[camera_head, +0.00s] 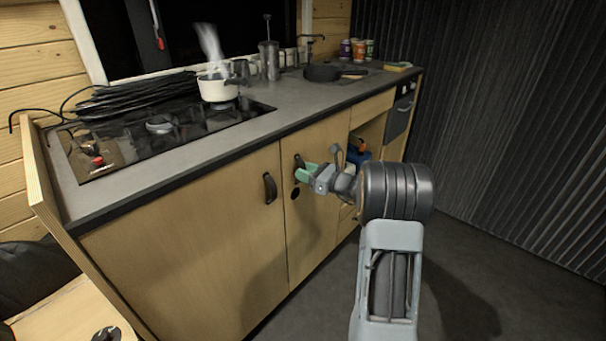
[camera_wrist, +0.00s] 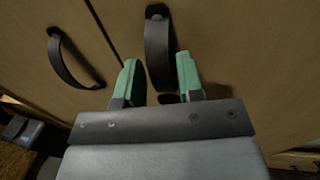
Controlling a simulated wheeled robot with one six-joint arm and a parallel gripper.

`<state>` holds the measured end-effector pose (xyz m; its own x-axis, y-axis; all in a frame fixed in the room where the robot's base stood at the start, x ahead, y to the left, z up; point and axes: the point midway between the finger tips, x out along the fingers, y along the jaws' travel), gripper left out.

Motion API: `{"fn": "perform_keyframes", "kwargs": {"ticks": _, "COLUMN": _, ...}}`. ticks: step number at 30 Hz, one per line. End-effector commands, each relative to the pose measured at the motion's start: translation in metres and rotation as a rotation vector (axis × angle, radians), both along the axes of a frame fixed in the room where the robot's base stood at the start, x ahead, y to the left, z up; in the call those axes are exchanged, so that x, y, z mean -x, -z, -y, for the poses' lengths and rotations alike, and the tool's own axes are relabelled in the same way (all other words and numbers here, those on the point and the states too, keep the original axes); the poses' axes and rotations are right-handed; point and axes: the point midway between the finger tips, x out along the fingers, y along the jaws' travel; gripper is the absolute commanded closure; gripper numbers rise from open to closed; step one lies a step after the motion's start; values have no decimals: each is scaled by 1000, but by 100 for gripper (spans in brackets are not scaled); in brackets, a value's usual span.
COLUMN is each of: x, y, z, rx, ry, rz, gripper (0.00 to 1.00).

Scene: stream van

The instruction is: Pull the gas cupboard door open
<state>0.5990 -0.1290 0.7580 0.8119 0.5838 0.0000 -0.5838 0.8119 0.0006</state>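The wooden cupboard door (camera_head: 315,225) in front of my gripper is shut; which door is the gas cupboard is not marked. Its dark strap handle (camera_wrist: 157,45) stands upright, with a dark round hole (camera_head: 295,193) below it. My gripper (camera_head: 303,172) has green fingers and is open. In the wrist view, the fingers (camera_wrist: 159,78) sit apart, one on each side of the handle's lower part; I see no clear contact. In the head view, the fingers partly hide the handle (camera_head: 299,160).
A wider shut door (camera_head: 185,255) with its own dark handle (camera_head: 269,188) is to the left. To the right, an open compartment holds a blue object (camera_head: 358,155) with an orange top. A steaming pot (camera_head: 217,88) stands on the hob. The floor (camera_head: 480,285) at right is clear.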

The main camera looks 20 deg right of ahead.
Motion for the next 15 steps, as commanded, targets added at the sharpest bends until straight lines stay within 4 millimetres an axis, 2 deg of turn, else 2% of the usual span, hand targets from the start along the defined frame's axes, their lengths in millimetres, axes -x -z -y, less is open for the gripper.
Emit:
{"fn": "perform_keyframes", "kwargs": {"ticks": 13, "x": -7, "y": 0, "z": -6, "rx": 0, "ry": -1, "rz": 0, "gripper": 66}}
{"fn": "perform_keyframes", "kwargs": {"ticks": 15, "x": -7, "y": 0, "z": -6, "rx": 0, "ry": -1, "rz": 0, "gripper": 70}}
